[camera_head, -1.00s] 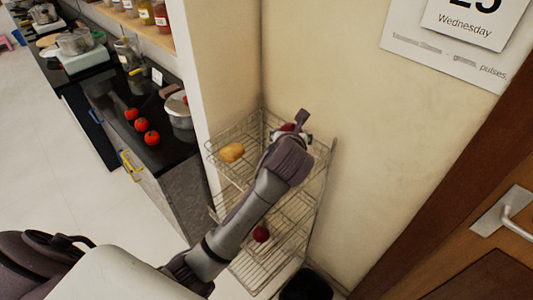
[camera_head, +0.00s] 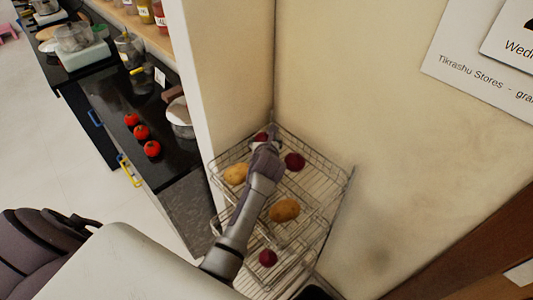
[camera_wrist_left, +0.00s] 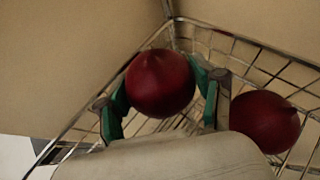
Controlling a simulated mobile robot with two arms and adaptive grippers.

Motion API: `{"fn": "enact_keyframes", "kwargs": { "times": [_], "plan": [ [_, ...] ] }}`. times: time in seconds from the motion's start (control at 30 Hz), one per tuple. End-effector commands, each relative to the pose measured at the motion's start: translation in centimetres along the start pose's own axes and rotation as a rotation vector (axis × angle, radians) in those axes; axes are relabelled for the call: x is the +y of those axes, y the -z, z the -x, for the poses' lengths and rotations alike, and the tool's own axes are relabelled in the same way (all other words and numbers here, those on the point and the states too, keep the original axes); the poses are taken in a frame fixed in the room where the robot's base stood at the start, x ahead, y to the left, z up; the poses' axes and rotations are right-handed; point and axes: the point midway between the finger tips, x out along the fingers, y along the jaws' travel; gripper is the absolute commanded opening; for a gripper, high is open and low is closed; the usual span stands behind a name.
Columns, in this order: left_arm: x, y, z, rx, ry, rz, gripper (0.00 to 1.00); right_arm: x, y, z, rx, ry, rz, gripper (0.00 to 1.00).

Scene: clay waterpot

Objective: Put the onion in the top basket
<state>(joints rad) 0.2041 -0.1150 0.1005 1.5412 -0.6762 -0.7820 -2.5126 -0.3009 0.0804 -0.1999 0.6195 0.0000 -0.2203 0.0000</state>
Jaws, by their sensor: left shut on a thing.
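My left gripper (camera_head: 263,144) is shut on a dark red onion (camera_wrist_left: 160,82). In the wrist view its green-padded fingers sit on either side of the onion, over the wire top basket (camera_wrist_left: 245,50) near its back corner. In the head view this onion (camera_head: 261,137) shows just beyond the gripper, at the back of the top basket (camera_head: 318,147). Whether it touches the basket floor is unclear. A second onion (camera_head: 294,161) lies in the top basket to its right, and it also shows in the wrist view (camera_wrist_left: 264,122). My right gripper is not in view.
A potato (camera_head: 236,174) lies left of my arm, another potato (camera_head: 284,210) right of it. A further onion (camera_head: 268,258) lies in a lower basket. Walls close the rack's back. A black counter (camera_head: 165,165) with tomatoes (camera_head: 141,132) stands left.

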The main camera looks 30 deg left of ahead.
Motion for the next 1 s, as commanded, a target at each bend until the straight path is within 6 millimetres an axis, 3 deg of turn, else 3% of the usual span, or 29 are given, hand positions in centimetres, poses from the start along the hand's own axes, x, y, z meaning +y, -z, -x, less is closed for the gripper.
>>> {"fn": "enact_keyframes", "kwargs": {
  "times": [0.33,0.77,0.8,0.9,1.0],
  "plan": [
    [0.0,3.5,-1.9,-0.001,0.001,0.001,0.29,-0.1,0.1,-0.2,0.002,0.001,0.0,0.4],
    [0.0,4.0,-2.3,-0.003,0.001,-0.002,0.29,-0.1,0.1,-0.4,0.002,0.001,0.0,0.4],
    [0.0,4.0,-2.2,-0.003,0.001,0.0,0.74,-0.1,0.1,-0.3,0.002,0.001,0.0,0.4],
    [0.0,4.0,-2.2,-0.002,0.001,0.0,0.9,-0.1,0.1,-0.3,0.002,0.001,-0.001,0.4],
    [0.0,4.0,-2.2,-0.002,0.001,0.0,0.92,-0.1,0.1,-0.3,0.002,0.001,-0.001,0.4]
  ]
}}
